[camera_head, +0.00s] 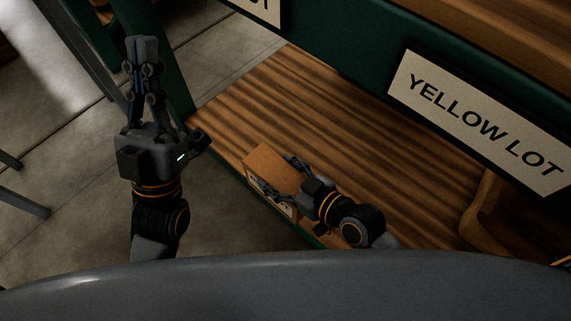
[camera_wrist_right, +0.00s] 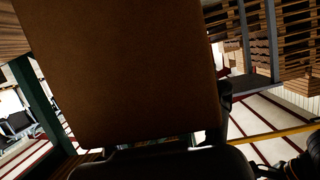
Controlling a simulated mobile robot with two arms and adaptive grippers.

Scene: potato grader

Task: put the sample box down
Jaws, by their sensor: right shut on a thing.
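The sample box (camera_head: 268,163) is a small brown cardboard box with a pale label on its near side. It is in my right gripper (camera_head: 278,173), whose fingers are shut on it. The box shows at the left front edge of the wooden shelf (camera_head: 330,120); I cannot tell whether it touches the boards. In the right wrist view, the box (camera_wrist_right: 120,70) fills much of the picture and hides what lies beyond. My left gripper (camera_head: 143,45) is off to the left over the floor, pointing away, its fingers together and empty.
A green frame beam carries a "YELLOW LOT" sign (camera_head: 480,120) behind the shelf. The middle boards are clear. A green post (camera_head: 165,60) rises at the shelf's left end.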

